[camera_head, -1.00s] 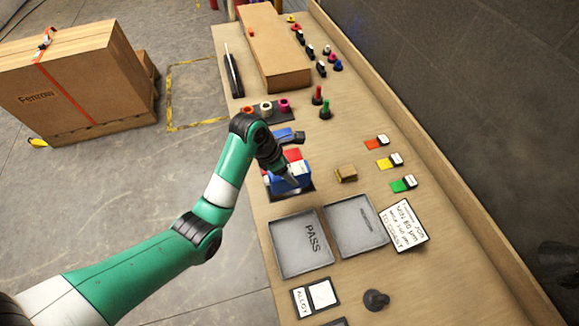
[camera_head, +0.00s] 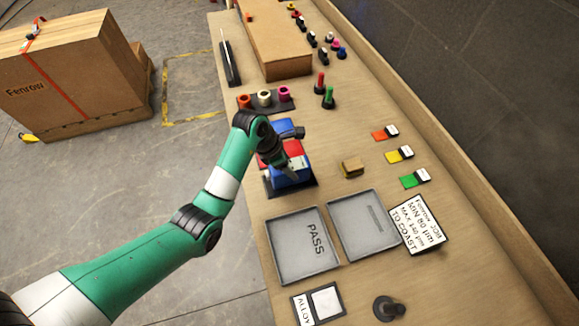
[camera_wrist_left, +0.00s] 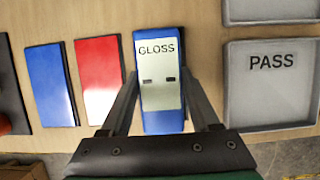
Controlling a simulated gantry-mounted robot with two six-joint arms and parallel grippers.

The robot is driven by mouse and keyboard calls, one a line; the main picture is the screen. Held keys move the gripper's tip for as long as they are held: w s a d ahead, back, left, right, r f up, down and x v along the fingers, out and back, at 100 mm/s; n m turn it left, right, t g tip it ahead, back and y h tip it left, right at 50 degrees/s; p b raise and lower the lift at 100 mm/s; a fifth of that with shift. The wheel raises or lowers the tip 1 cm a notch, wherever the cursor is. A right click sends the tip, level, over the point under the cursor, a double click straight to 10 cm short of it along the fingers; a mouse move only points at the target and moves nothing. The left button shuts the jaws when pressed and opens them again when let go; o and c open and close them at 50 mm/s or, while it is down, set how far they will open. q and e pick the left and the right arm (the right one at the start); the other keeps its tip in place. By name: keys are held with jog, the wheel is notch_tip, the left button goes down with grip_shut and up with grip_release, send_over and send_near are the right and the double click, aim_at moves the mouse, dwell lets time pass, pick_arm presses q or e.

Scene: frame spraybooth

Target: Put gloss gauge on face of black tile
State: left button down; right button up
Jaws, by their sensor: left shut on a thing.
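The gloss gauge (camera_wrist_left: 160,82) is a blue block with a pale face marked GLOSS, seen in the left wrist view. My left gripper (camera_wrist_left: 163,100) is shut on it, one finger along each side. In the head view my left gripper (camera_head: 291,172) is over the bench and partly covers the gauge (camera_head: 280,180). A dark patch (camera_head: 309,187) shows around the gauge's base; I cannot tell whether it is the black tile or shadow, nor whether the gauge touches it. A red tile (camera_wrist_left: 98,78) and a blue tile (camera_wrist_left: 50,85) lie beside it. My right gripper is out of view.
The grey PASS tray (camera_head: 303,262) and another grey tray (camera_head: 364,224) lie nearer. A small brown block (camera_head: 352,167) stands right of the gauge. A rack with coloured rolls (camera_head: 265,98) is beyond it. Colour cards (camera_head: 400,154) lie along the right, with bare wood between.

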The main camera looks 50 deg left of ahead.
pick_arm(q)
jog(key=shift+f, duration=0.2)
jog(key=shift+c, duration=0.6)
grip_release()
jog(key=shift+s+r, duration=0.1)
jog(key=shift+r, duration=0.45)
jog(key=p+v, duration=0.3)
jog(key=v, duration=0.5)
jog(key=shift+a+r, duration=0.1)
jog(key=shift+r, duration=0.05)
jog(key=p+v, duration=0.3)
jog(key=shift+s+p, duration=0.15)
jog(key=shift+p, duration=0.25)
